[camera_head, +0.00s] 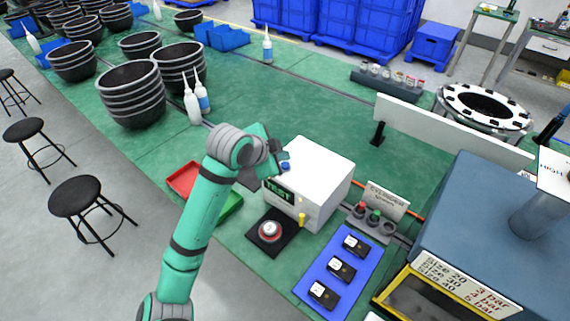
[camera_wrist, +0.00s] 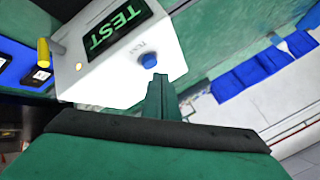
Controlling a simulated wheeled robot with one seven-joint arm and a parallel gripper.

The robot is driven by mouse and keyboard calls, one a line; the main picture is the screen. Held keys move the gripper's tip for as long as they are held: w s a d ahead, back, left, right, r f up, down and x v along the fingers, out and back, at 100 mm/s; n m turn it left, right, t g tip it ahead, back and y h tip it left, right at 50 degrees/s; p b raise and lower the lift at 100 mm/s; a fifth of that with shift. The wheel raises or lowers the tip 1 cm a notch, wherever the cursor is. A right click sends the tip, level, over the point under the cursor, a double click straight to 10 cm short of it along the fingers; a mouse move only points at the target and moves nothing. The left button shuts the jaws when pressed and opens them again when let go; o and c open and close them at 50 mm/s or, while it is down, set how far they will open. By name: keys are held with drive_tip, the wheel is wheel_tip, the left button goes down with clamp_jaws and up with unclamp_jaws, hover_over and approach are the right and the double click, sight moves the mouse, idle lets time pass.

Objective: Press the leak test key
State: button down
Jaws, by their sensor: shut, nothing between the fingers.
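The leak test unit is a white box (camera_head: 318,170) on the green bench, with a dark screen (camera_head: 279,190) reading TEST in green. Its blue round key (camera_head: 285,167) is on the front face beside the screen. In the wrist view the key (camera_wrist: 148,60) stands out from the white face under a small label. My gripper (camera_wrist: 158,78) is shut and empty, with its fingertips just by the key. I cannot tell whether they touch it. In the head view my arm's wrist covers the fingertips.
A round part sits on a black pad (camera_head: 268,248) before the box. Red (camera_head: 183,179) and green (camera_head: 231,207) trays lie left of it. A blue mat (camera_head: 318,263) with three black devices lies to the right. A yellow knob (camera_head: 302,220) sticks out of the box front.

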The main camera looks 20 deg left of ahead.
sight(283, 166)
wheel_tip(283, 166, up, 2)
drive_tip(key=shift+w, duration=0.1)
drive_tip(key=shift+r, duration=1.45)
drive_tip(key=shift+d, duration=0.1)
